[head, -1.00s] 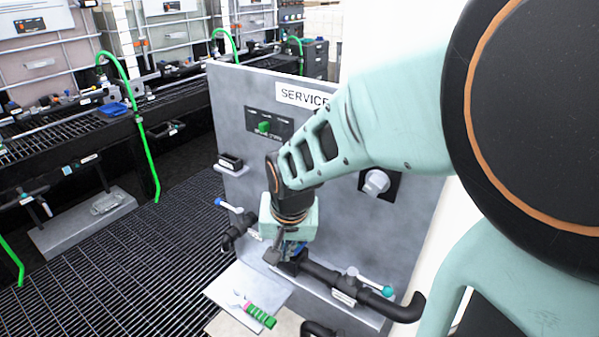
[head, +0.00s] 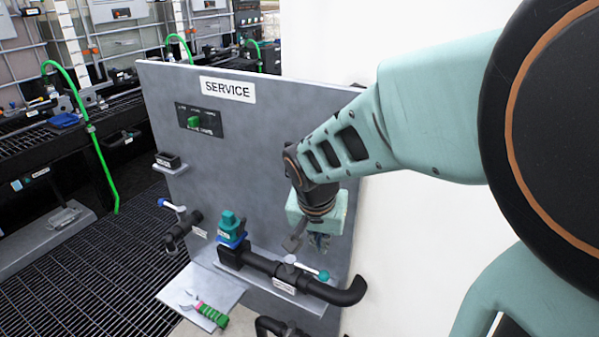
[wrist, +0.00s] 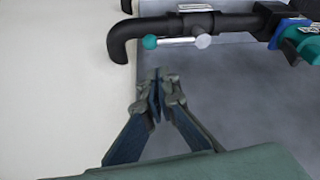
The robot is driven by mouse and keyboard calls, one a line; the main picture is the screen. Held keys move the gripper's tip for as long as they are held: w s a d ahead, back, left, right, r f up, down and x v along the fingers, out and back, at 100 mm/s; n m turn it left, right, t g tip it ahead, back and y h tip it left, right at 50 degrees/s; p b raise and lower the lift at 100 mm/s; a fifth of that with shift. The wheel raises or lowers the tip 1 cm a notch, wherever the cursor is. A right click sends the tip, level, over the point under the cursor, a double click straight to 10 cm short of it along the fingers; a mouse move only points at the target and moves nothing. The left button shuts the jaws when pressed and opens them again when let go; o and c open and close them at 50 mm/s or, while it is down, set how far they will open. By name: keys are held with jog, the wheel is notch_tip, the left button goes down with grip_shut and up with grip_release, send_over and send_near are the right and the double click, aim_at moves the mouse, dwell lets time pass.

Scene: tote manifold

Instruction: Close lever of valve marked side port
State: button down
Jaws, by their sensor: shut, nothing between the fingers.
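A valve lever with a silver handle and teal ball end (head: 323,275) sits on the black pipe (head: 262,262) low on the service panel; its handle lies roughly along the pipe. In the wrist view the same lever (wrist: 176,41) lies just beyond my fingertips, apart from them. A second lever with a blue ball (head: 163,202) sits on a pipe stub at the left. The white tags by both valves are too small to read, so I cannot tell which is the side port. My gripper (head: 318,243) is shut and empty; its fingertips also show in the wrist view (wrist: 158,78).
A grey panel marked SERVICE (head: 228,89) stands behind the pipe. A teal and blue fitting (head: 232,228) rises from the pipe left of my gripper. A green-handled tool (head: 211,313) lies on a small shelf (head: 228,287).

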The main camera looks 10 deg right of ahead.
aim_at(307, 269)
jog(key=d+b+x, duration=0.1)
jog(key=b+x, duration=0.4)
jog(key=x, duration=0.5)
jog(key=shift+a+b, duration=0.1)
jog(key=shift+b, duration=0.25)
